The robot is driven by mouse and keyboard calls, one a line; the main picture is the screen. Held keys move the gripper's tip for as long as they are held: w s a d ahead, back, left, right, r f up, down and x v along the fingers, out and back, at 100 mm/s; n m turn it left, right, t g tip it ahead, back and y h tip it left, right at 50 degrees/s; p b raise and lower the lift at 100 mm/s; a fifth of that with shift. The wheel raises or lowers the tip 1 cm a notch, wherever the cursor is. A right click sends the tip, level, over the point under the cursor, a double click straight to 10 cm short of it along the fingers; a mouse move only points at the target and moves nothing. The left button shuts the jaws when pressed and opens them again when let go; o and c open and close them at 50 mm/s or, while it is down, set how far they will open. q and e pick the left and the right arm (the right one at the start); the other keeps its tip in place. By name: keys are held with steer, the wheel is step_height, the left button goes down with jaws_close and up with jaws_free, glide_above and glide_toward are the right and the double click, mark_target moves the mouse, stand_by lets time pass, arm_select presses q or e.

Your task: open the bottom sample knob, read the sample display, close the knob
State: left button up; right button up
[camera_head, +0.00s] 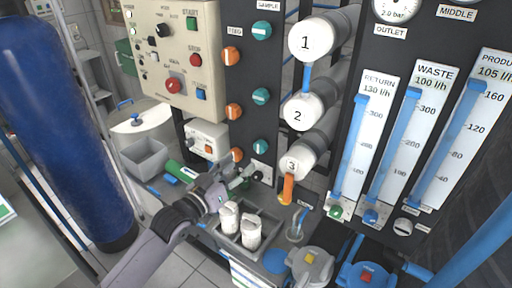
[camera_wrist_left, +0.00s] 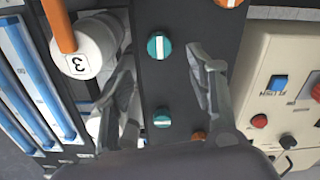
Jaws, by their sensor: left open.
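The bottom teal sample knob (camera_head: 260,147) is the lowest teal one in the column under the SAMPLE label (camera_head: 268,5) on the dark panel. In the left wrist view, which is upside down, the knob (camera_wrist_left: 158,45) has a white bar lying along the column. My left gripper (camera_head: 243,172) is open and empty, just below this knob in the head view. In the wrist view its two fingers (camera_wrist_left: 167,68) stand on either side of the knob column, apart from the knob. I cannot make out a sample display reading. My right gripper is not in view.
Orange knobs (camera_head: 234,111) stand left of the teal ones. White-capped membrane tube 3 (camera_head: 291,165) with an orange pipe is close on the right. A grey tray (camera_head: 228,240) with white bottles lies below my left gripper. A beige control box (camera_head: 176,60) is upper left.

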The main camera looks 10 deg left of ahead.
mark_target(258, 149)
arm_select(q)
steer(key=p+x, duration=0.1)
steer(key=x, duration=0.8)
steer(key=shift+c, duration=0.3)
steer(key=c, duration=1.1)
